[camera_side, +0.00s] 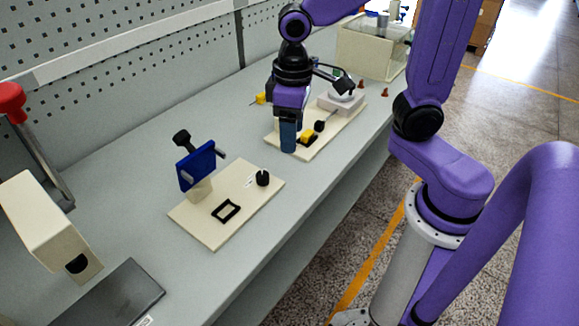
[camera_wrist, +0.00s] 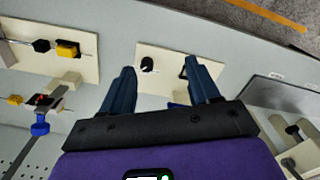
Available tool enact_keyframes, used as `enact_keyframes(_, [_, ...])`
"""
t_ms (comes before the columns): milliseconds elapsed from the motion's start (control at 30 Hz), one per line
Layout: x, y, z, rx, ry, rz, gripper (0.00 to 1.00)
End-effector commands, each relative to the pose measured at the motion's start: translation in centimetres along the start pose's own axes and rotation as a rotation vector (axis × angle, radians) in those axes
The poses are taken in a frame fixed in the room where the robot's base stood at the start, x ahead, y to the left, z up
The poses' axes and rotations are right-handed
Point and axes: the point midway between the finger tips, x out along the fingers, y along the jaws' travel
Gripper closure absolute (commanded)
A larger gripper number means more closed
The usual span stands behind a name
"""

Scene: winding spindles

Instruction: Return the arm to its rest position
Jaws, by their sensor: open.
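My gripper (camera_side: 288,148) hangs above the bench, fingers down, at the near left edge of the far cream board (camera_side: 318,147). In the wrist view its two dark blue fingers (camera_wrist: 159,68) are spread apart, with nothing held between them. The nearer cream board (camera_side: 252,190) shows between and beyond the fingers in that view. It carries a blue block (camera_side: 197,165) on a post, a black knob (camera_side: 263,178) and a black square frame (camera_side: 226,211). The gripper is clear of these. The blue block is mostly hidden in the wrist view.
A yellow block (camera_side: 307,136) and a black knob (camera_side: 319,126) are on the far board. A clear-sided box (camera_side: 370,50) stands behind it. A red-capped column (camera_side: 11,100) and a cream machine (camera_side: 45,222) stand at left. Bare bench lies between the boards.

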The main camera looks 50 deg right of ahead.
Motion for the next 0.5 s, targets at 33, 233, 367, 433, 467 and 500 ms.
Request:
enact_keyframes(33, [0.0,-0.3,1.1,-0.05,0.001,-0.001,0.39])
enact_keyframes(233, [0.3,-1.3,5.1,-0.242,0.006,-0.004,0.39])
enact_keyframes(367, [0.5,-1.9,7.8,-0.367,0.009,-0.007,0.39])
enact_keyframes(433, [0.7,-2.1,9.4,-0.434,0.01,-0.008,0.39])
enact_keyframes(467, [0.7,-2.2,10.0,-0.462,0.011,-0.008,0.39])
enact_keyframes(500, [0.8,-2.2,10.8,-0.495,0.011,-0.009,0.39])
